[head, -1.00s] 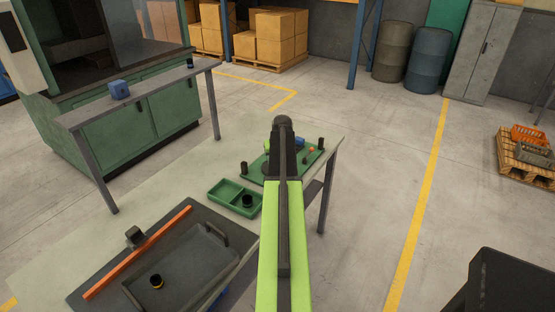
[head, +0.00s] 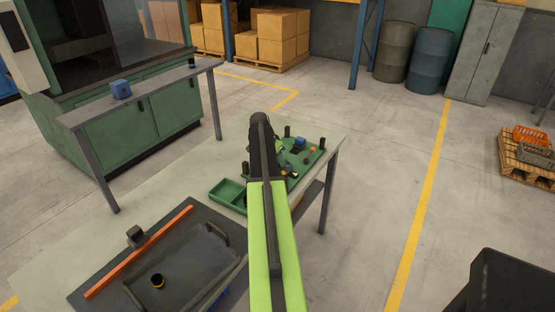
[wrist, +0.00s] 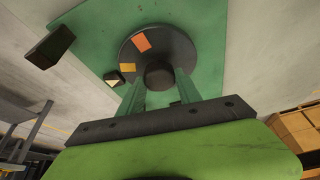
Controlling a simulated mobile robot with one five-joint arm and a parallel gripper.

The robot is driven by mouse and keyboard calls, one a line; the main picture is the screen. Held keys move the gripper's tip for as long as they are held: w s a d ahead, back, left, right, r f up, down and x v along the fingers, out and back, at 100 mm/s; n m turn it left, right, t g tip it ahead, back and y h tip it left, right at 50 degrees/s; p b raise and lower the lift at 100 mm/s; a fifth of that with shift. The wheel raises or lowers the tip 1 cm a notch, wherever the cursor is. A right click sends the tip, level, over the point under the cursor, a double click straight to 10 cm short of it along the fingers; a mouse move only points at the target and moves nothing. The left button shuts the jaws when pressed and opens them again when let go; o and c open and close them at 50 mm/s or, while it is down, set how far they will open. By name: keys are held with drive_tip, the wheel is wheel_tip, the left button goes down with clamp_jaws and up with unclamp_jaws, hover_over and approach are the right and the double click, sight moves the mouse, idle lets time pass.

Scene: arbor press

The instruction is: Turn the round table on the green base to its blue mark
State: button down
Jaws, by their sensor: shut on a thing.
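In the wrist view the round table (wrist: 182,45) is a dark disc on the green base (wrist: 95,25). An orange mark (wrist: 142,42) and a yellow mark (wrist: 128,67) show on its top. I see no blue mark on it; its near side is partly hidden. My gripper (wrist: 158,80) is shut on the dark knob (wrist: 158,73) of the table, one green finger at each side. A small dark block with a pale triangle (wrist: 113,78) sits beside the rim, near the yellow mark. In the head view my arm hides most of the table; the green base (head: 308,165) shows at its right.
Dark posts (head: 321,143) and a small blue piece (head: 299,142) stand on the base. A green divided tray (head: 226,193) lies left of my arm.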

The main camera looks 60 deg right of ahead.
drive_tip(key=m+g, duration=0.1)
drive_tip(key=m, duration=0.3)
drive_tip(key=shift+w+y, duration=0.15)
drive_tip(key=shift+y, duration=0.25)
drive_tip(key=shift+m+g+y, duration=0.3)
drive_tip(key=shift+m+g, duration=0.3)
drive_tip(key=shift+m, duration=0.9)
drive_tip(key=c, duration=0.8)
unclamp_jaws()
drive_tip(key=shift+c, duration=0.2)
